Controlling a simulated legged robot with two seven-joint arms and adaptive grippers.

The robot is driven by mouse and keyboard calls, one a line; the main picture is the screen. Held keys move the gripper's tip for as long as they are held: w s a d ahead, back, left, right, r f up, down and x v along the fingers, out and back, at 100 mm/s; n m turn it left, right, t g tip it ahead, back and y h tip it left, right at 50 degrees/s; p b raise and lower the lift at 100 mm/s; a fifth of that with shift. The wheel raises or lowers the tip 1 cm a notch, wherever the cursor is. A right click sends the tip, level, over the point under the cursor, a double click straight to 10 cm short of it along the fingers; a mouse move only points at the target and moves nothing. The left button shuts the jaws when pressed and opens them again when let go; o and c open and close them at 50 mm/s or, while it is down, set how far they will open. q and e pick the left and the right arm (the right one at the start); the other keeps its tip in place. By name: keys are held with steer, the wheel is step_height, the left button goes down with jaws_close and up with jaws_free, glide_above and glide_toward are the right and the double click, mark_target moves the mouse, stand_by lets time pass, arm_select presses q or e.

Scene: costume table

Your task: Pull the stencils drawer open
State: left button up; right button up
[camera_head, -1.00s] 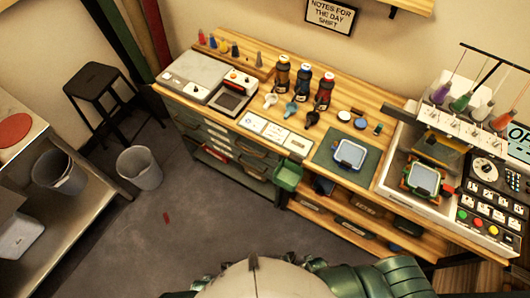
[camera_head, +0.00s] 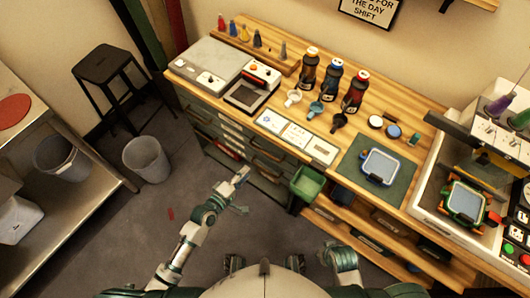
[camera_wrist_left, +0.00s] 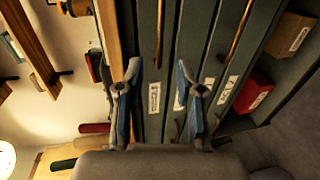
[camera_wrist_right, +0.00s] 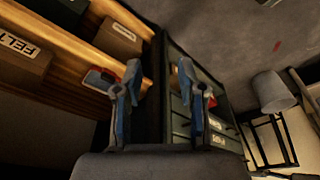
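The green drawer cabinet (camera_head: 212,130) stands under the left part of the workbench, with labelled drawer fronts and bar handles. My left gripper (camera_head: 242,180) is in front of it, apart from the fronts. I cannot tell which drawer is stencils. The left fingers (camera_wrist_left: 158,78) are open and empty. My right gripper (camera_wrist_right: 160,78) is open and empty, pointing toward the cabinet's side; its fingers are unclear in the head view.
A green bin (camera_head: 307,183) hangs at the cabinet's right. Shelves with boxes (camera_head: 390,222) lie under the bench's right part. A grey bucket (camera_head: 147,160) and a black stool (camera_head: 105,75) stand left. The floor before the cabinet is clear.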

mark_target(265, 152)
arm_select(q)
steer(key=shift+b+x, duration=1.35)
steer(key=shift+x, duration=5.6)
arm_select(e)
steer(key=w+a+r+t+y, duration=0.1)
steer(key=w+a+r+t, duration=0.1)
steer(key=w, duration=0.5)
steer(key=shift+w+a+r+t, duration=0.2)
steer(key=shift+r+t, duration=0.25)
steer(key=shift+t, duration=0.75)
arm_select(q)
steer(key=shift+s, duration=0.1)
jaws_close()
arm_select(e)
steer(key=shift+d, duration=0.1)
arm_select(q)
steer(key=shift+f, duration=0.1)
